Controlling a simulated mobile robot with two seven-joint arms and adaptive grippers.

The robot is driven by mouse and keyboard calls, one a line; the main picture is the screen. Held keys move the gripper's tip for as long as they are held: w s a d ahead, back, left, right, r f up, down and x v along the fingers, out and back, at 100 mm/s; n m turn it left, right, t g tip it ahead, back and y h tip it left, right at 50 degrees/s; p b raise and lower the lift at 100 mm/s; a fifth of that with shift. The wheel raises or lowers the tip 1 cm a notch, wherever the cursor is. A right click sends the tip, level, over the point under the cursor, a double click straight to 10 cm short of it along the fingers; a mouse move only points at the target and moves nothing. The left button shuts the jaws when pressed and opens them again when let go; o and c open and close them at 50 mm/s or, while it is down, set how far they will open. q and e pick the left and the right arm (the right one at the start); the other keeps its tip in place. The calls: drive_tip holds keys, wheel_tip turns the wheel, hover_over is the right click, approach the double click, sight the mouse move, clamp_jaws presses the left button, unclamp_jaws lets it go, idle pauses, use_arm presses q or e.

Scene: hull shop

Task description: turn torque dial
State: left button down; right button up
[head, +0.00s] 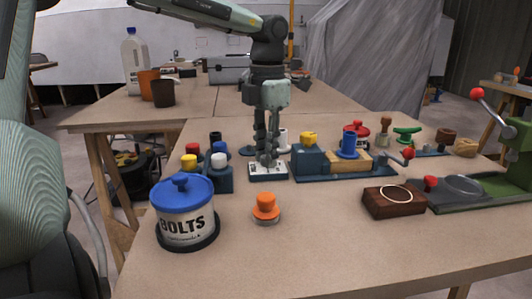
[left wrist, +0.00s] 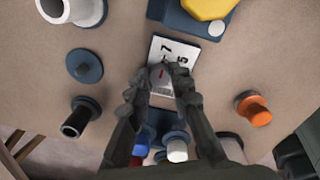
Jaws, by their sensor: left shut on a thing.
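The torque dial is a small white plate with dark numbers (head: 268,177) on the table, in the middle of the head view. In the left wrist view the plate (left wrist: 182,50) shows the figures 7 and 5, and a round grey knob with a red mark (left wrist: 160,74) sits on it. My left gripper (head: 267,160) points straight down onto the dial. In the left wrist view its fingers (left wrist: 158,86) are shut on the knob, one on each side. The fingers hide part of the plate and knob. My right gripper is not in view.
A blue-lidded bolts tin (head: 185,222) and an orange knob (head: 266,206) stand in front. A blue block with a yellow knob (head: 309,158) is close on the right. Knobs on a blue base (head: 219,174) stand to the left.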

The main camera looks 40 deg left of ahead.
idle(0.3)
use_arm(q)
drive_tip(key=c, duration=1.4)
unclamp_jaws()
drive_tip(key=shift+o, duration=0.2)
wheel_tip(320, 180, up, 12)
drive_tip(key=shift+d, duration=0.15)
